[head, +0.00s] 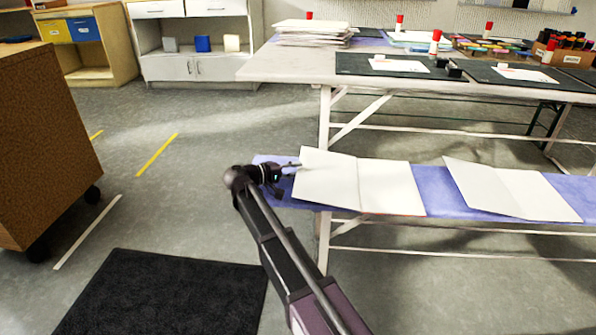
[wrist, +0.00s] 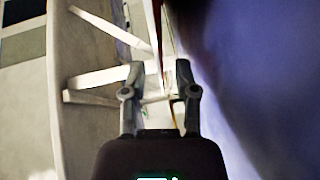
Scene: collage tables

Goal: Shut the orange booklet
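An open booklet (head: 385,187) lies on the blue-topped bench with blank white pages showing; a thin orange-red line runs along its lower edge. Its left leaf (head: 326,181) is tilted up from the bench. My gripper (head: 295,166) is at the left edge of that leaf. In the wrist view my gripper (wrist: 160,68) has its two fingers apart, and a thin reddish edge of a leaf (wrist: 157,22) runs down between them. I cannot tell whether either finger touches it. The outside cover is mostly hidden.
A second open booklet (head: 515,190) lies to the right on the same bench (head: 436,190). Behind stands a white table (head: 290,66) with dark mats, paper stacks and glue sticks. A brown cabinet (head: 45,140) on casters stands at left.

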